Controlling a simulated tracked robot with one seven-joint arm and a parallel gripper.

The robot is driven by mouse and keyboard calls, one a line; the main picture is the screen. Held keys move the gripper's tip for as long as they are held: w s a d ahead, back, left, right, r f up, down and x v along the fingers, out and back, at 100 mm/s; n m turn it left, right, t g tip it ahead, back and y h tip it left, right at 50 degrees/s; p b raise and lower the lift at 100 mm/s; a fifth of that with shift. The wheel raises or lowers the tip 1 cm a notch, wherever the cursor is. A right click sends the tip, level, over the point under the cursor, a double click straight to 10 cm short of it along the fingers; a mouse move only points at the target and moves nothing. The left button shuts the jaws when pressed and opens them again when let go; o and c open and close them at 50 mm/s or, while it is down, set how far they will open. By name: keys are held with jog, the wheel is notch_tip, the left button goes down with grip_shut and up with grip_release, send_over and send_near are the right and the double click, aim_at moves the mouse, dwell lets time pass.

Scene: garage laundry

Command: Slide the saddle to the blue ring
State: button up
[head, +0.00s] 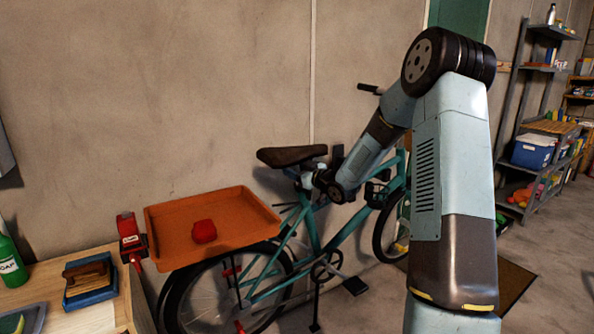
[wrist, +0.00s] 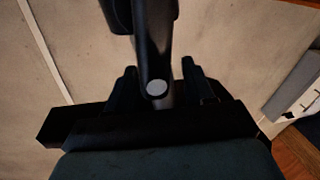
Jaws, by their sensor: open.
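The brown saddle (head: 292,155) sits at the top of the teal bicycle (head: 320,245), left of my arm in the head view. My gripper (wrist: 160,68) is open, its two dark fingers standing on either side of a dark bar (wrist: 168,45) with a pale round disc. I cannot tell whether the bar is the saddle or a part under it, nor whether the fingers touch it. In the head view my wrist is just below and right of the saddle, and the fingertips are hard to make out there. I cannot make out a blue ring in either view.
An orange tray (head: 165,225) holding a red object (head: 204,231) is above the rear wheel. A workbench (head: 75,285) stands at the left with a green bottle (head: 10,262) and a brush. The wall is close behind the bicycle. Shelves (head: 508,130) stand at the right.

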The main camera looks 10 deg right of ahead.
grip_shut()
dwell(0.4)
